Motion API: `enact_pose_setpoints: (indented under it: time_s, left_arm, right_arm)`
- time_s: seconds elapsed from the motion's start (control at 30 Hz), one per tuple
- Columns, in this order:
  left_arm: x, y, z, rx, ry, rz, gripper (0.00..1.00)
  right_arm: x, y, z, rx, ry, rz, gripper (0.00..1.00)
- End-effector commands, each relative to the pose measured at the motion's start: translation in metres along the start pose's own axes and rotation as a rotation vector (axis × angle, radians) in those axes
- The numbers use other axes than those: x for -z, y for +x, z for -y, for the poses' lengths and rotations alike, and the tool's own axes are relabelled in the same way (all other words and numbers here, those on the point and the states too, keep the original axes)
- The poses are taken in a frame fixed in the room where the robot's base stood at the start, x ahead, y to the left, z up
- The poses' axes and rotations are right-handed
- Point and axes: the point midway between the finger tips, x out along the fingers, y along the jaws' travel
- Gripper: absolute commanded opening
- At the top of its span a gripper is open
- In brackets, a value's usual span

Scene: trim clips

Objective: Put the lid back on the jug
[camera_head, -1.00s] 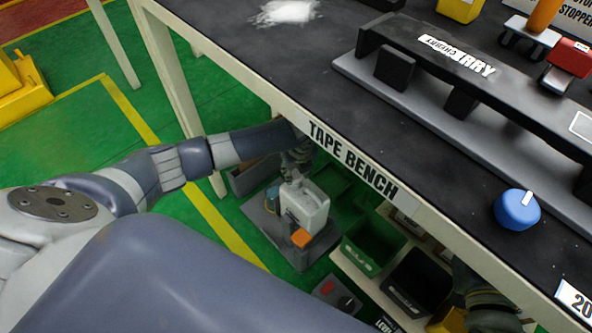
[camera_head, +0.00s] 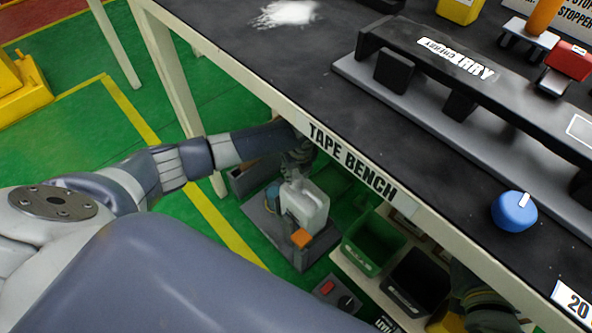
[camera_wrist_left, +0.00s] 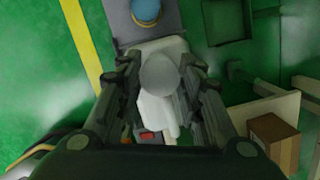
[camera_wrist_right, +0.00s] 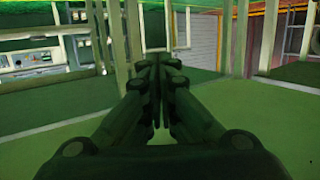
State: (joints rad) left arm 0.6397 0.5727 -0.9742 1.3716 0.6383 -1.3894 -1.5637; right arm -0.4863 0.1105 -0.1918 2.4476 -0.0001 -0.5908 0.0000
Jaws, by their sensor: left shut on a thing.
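The white jug (camera_head: 306,207) stands upright on a grey stand on the floor beside the bench. My left gripper (camera_head: 294,176) is just above the jug's top, partly cut off by the bench edge. In the left wrist view, my left gripper (camera_wrist_left: 160,85) is shut on a round pale grey piece, which looks like the lid (camera_wrist_left: 160,72). The jug (camera_wrist_left: 157,115) shows pale beneath it. The lid hides the jug's mouth, so I cannot tell whether they touch. My right gripper (camera_wrist_right: 158,75) has its fingers together, with nothing seen between them.
The tape bench (camera_head: 345,157) overhangs close to my left gripper. The stand (camera_head: 262,222) carries a blue round piece (camera_wrist_left: 146,11) and an orange block (camera_head: 301,238). A green bin (camera_head: 374,240) and a black bin (camera_head: 418,282) sit to the right. A red-buttoned box (camera_head: 337,294) lies in front.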

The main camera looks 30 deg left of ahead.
Motion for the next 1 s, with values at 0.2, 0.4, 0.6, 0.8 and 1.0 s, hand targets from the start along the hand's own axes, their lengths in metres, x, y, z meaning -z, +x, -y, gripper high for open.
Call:
enact_pose_setpoints:
  time_s: [0.2, 0.4, 0.6, 0.8, 1.0]
  left_arm:
    - [0.000, 0.000, 0.000, 0.000, 0.000, 0.000, 0.23]
    - [0.000, 0.000, 0.000, 0.000, 0.000, 0.000, 0.23]
    - [0.000, 0.000, 0.000, 0.000, 0.000, 0.000, 0.23]
    - [0.000, 0.000, 0.000, 0.000, 0.000, 0.000, 0.23]
    - [0.000, 0.000, 0.000, 0.000, 0.000, 0.000, 0.23]
  right_arm:
    - [-0.004, -0.001, -0.001, -0.001, -0.001, 0.024, 0.00]
    - [-0.009, -0.002, -0.001, -0.002, -0.002, 0.044, 0.00]
    - [-0.011, -0.002, -0.001, -0.002, -0.003, 0.054, 0.00]
    - [-0.011, -0.002, -0.002, -0.003, -0.003, 0.053, 0.00]
    - [-0.011, -0.002, -0.002, -0.003, -0.003, 0.052, 0.00]
